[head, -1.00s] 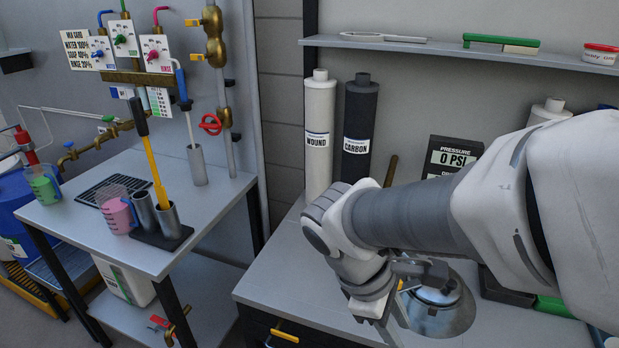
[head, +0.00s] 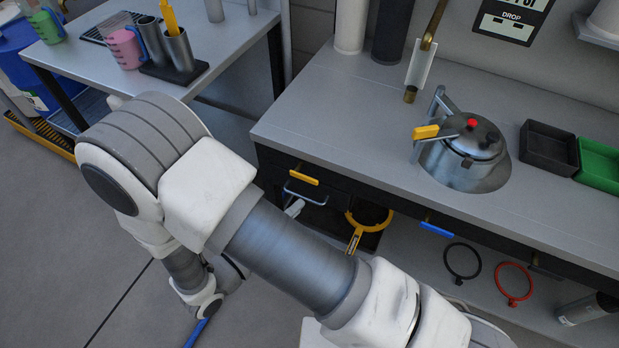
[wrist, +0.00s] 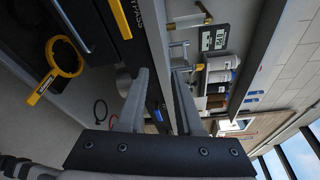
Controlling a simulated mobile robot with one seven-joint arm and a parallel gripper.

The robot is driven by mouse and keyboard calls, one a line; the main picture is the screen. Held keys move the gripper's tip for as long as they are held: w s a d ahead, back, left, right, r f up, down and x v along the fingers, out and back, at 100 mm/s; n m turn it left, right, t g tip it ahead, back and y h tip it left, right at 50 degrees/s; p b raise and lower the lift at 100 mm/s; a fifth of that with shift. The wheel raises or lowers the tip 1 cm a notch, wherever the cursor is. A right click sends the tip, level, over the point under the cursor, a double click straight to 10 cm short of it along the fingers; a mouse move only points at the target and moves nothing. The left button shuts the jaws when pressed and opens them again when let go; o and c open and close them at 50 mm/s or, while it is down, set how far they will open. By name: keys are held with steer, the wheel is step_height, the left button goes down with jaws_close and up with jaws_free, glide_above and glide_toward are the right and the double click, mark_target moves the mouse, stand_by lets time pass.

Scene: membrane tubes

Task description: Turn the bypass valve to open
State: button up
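A yellow lever (head: 304,179) sits on the front edge of the dark bench cabinet in the head view. In the wrist view the yellow lever (wrist: 120,18) is next to a partly cut-off label that appears to read BYPASS, so I take it for the bypass valve. It lies along the cabinet front. My gripper (wrist: 162,75) shows two grey fingers apart with nothing between them. The lever is beyond the fingertips, up and to the left in the wrist view. In the head view I cannot clearly make out my gripper; my arm covers much of the lower left and middle.
A metal pull handle (head: 307,196) lies just below the lever. A yellow ring wrench (head: 368,222), a blue lever (head: 436,229), and black (head: 462,261) and red rings (head: 514,283) are farther right. A lidded steel housing (head: 465,160) stands in the benchtop (head: 330,120).

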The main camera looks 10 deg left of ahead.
mark_target(308, 181)
steer(key=s+a+f+n+t+y+b, duration=0.1)
steer(key=s+a+f+n+t+y, duration=0.25)
steer(key=f+n, duration=0.3)
steer(key=shift+g+y, duration=0.25)
steer(key=b+x, duration=0.2)
steer(key=x, duration=1.6)
steer(key=shift+a+r, duration=0.1)
steer(key=shift+a, duration=0.05)
jaws_close()
